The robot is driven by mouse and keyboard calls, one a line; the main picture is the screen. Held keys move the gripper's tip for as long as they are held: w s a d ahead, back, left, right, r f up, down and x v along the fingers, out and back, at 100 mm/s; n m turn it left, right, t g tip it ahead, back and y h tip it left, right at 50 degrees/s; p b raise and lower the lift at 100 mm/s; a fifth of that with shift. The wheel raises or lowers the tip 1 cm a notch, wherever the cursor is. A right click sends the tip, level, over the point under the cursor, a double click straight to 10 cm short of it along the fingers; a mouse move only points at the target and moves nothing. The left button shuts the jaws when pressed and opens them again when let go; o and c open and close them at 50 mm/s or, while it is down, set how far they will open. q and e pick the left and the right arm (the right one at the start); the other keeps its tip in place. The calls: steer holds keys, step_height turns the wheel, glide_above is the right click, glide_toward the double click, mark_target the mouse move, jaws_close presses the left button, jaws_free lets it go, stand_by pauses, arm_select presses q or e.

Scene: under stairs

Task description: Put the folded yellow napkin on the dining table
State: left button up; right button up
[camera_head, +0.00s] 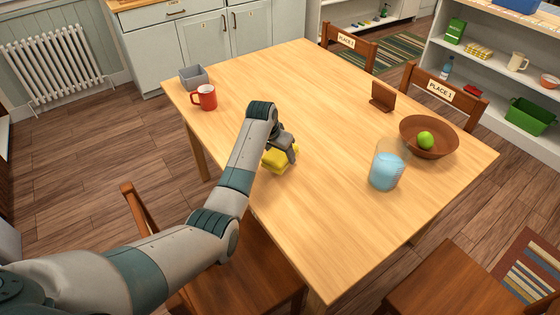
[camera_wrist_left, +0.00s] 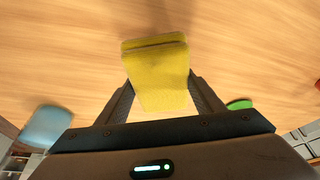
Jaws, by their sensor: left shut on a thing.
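The folded yellow napkin (camera_head: 275,160) is held between the fingers of my left gripper (camera_head: 288,152), over the near left part of the dining table (camera_head: 300,100). In the left wrist view, the napkin (camera_wrist_left: 158,75) sits between the two dark fingers, with table wood behind it. I cannot tell whether it touches the tabletop or is just above it. Part of the napkin is hidden by the gripper in the head view. My right gripper is in neither view.
A red mug (camera_head: 205,97) and a grey container (camera_head: 193,77) stand at the table's left corner. A glass of blue liquid (camera_head: 386,170), a brown bowl (camera_head: 443,138) with a green fruit (camera_head: 425,140) and a small brown stand (camera_head: 382,97) are on the right. The table's middle is clear.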

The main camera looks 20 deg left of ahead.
arm_select(q)
steer(key=shift+f+p, duration=0.35)
steer(key=shift+f, duration=1.55)
steer(key=shift+f, duration=0.2)
steer(key=o, duration=1.5)
steer(key=shift+r, duration=0.15)
steer(key=shift+v, duration=0.85)
steer(key=v, duration=1)
steer(key=shift+s+r+b, duration=0.15)
steer(key=shift+r+b, duration=0.05)
steer(key=shift+b, duration=0.2)
